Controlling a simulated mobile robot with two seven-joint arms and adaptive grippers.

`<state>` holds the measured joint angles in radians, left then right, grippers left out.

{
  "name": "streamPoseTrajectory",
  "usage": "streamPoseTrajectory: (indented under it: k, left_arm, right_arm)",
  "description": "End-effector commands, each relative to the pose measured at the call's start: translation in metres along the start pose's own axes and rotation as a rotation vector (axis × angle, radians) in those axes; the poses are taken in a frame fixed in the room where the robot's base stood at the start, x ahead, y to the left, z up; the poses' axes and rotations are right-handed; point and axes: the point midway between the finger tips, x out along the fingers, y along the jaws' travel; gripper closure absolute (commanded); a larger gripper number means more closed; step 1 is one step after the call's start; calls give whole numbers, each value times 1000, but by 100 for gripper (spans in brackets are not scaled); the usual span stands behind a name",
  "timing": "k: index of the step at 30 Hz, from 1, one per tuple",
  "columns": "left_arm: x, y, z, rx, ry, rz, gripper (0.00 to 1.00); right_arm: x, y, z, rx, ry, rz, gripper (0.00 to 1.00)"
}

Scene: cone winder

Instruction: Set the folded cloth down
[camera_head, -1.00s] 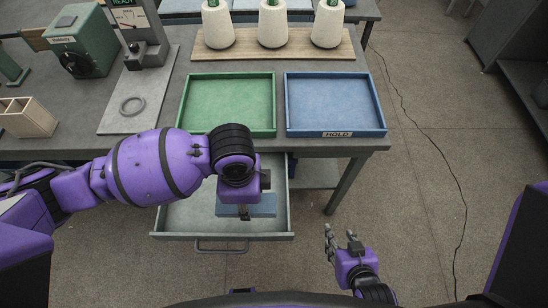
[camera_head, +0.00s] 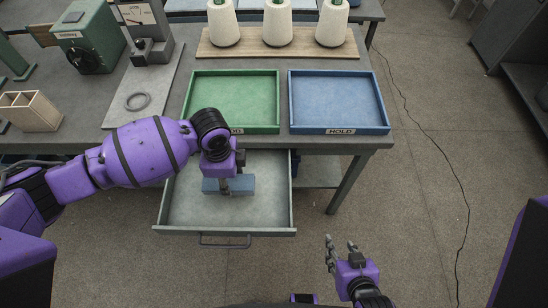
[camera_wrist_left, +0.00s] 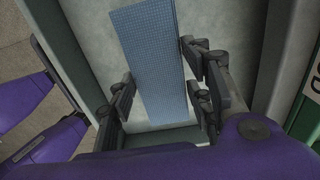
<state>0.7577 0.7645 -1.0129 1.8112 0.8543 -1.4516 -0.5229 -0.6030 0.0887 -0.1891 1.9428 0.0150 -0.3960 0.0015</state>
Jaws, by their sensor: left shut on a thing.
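The folded cloth (camera_head: 241,185) is a flat blue strip over the open grey drawer (camera_head: 265,215). My left gripper (camera_head: 226,188) is shut on the cloth from above, near the cloth's middle in the head view. In the left wrist view the cloth (camera_wrist_left: 155,55) lies between the dark fingers of my left gripper (camera_wrist_left: 162,97), with the drawer floor behind it. I cannot tell whether the cloth touches the drawer floor. My right gripper (camera_head: 341,248) is empty, fingers apart, in front of the table to the right of the drawer.
A green tray (camera_head: 234,131) and a blue tray (camera_head: 340,131) marked HOLD stand on the table above the drawer. Several cream yarn cones (camera_head: 277,24) stand on a wooden board (camera_head: 304,50) behind.

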Motion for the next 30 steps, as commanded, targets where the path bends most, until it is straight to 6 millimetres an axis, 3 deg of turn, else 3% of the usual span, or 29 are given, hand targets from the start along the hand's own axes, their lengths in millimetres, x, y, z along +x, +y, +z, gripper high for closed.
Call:
streamPoseTrajectory:
  k: [8, 14, 26, 27, 30]
  left_arm:
    - [18, -10, 8, -2, -1, 3, 79]
    - [47, -10, 8, -1, 1, 4, 79]
    - [52, -11, 9, -1, 0, 1, 79]
    - [52, -11, 9, 0, 0, 1, 50]
    - [51, -11, 9, 0, 0, 0, 37]
  right_arm:
    - [0, 1, 4, 0, -5, 2, 60]
    - [1, 2, 8, -1, -11, 4, 60]
    - [2, 2, 6, -2, -6, 4, 60]
    - [2, 2, 5, -3, -4, 4, 60]
    - [3, 2, 4, -3, -2, 4, 60]
